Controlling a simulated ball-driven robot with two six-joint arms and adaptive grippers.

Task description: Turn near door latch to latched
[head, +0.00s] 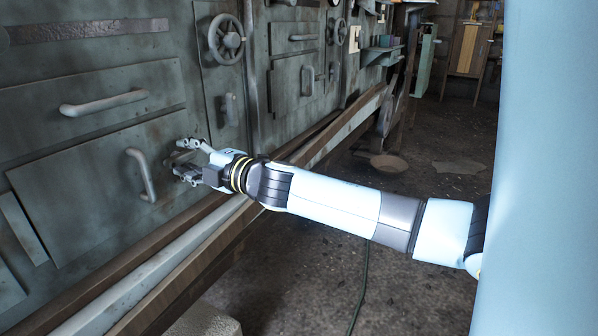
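The near door (85,200) is a grey-green metal panel at the left, with a vertical pale handle (143,176) near its right edge. My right gripper (180,160) comes in from the right and is at the door's right edge, just right of the handle. Its two fingers are spread, one above the other, and point toward the door. A small dark piece shows between the fingertips; it may be the latch, but the gripper hides most of it. I cannot tell how the latch is turned or whether the fingers touch it. My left gripper is not in view.
A drawer handle (104,103) sticks out above the door. A handwheel (227,39) and a small lever (230,109) are on the panel to the right. A long ledge (150,270) runs below the doors under my arm. Open floor (430,150) lies to the right.

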